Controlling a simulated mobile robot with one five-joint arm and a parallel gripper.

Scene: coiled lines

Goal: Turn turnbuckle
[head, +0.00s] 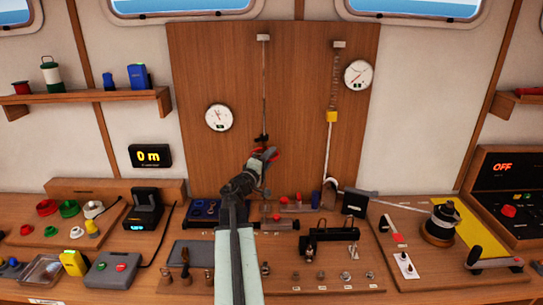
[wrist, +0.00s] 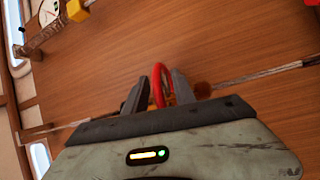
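The turnbuckle sits low on the left vertical line (head: 264,90) on the wooden board; its dark upper end (head: 262,138) shows just above my gripper. My gripper (head: 267,154) covers the rest in the head view. In the wrist view, a red ring-shaped part (wrist: 159,82) stands between the two fingers of my gripper (wrist: 160,88). The fingers are apart, with narrow gaps seen on both sides of the ring. A brownish fitting (wrist: 202,89) is beside the right finger, where the line (wrist: 265,77) runs off right. Any finger contact is hidden.
A second line with a spring (head: 335,90) and a yellow block (head: 331,116) hangs to the right. The bench below is crowded with devices, including a black spool (head: 441,222). The display (head: 150,156) reads 0 m.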

